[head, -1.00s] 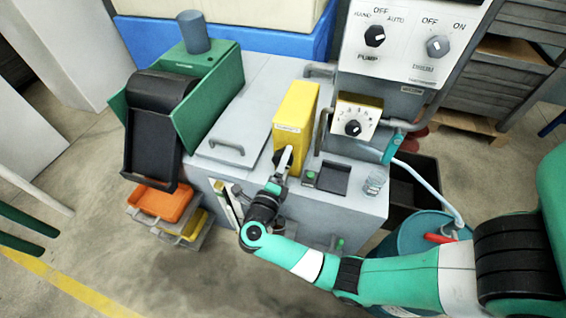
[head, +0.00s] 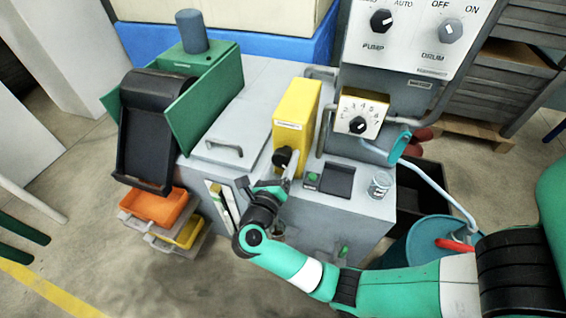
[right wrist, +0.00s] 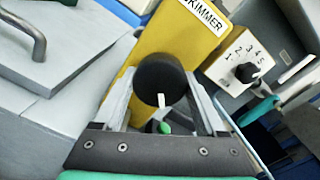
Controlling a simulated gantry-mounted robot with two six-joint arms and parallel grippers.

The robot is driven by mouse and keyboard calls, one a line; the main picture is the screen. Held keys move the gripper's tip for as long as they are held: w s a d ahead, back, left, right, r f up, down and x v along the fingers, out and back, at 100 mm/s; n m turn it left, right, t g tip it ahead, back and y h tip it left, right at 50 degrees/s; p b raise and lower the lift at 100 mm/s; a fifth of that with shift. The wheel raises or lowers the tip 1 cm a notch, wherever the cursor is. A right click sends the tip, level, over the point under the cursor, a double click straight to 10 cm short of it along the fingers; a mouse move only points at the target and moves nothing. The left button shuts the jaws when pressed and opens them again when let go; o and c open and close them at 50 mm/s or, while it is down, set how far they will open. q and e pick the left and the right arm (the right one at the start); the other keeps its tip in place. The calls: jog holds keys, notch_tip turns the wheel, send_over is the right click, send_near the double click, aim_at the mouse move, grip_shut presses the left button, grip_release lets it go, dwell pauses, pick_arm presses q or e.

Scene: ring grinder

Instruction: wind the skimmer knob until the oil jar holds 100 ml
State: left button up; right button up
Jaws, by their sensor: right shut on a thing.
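The yellow skimmer box (head: 297,115) stands on the grey tank top, and its label reads SKIMMER in the right wrist view. Its round black knob (head: 283,157) faces my right arm; in the right wrist view the knob (right wrist: 160,78) shows a white pointer mark toward the bottom. My right gripper (head: 285,172) is shut on the knob, with one finger on each side of it. A small clear jar (head: 380,185) stands at the tank's right front corner, right of a black pad. Its oil level is too small to read. My left gripper is not in view.
A yellow dial box (head: 361,116) with a black numbered knob sits behind the jar. A control panel (head: 408,40) with PUMP and DRUM switches rises at the back. A lidded hatch (head: 228,142) lies left of the skimmer. A teal drum (head: 420,235) stands right of the tank.

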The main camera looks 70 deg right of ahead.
dwell(0.3)
jog(key=o, duration=1.3)
jog(key=a+p, duration=0.1)
jog(key=a, duration=0.6)
jog(key=s+a+p, duration=0.1)
jog(key=a, duration=0.3)
jog(key=shift+a+p, duration=0.35)
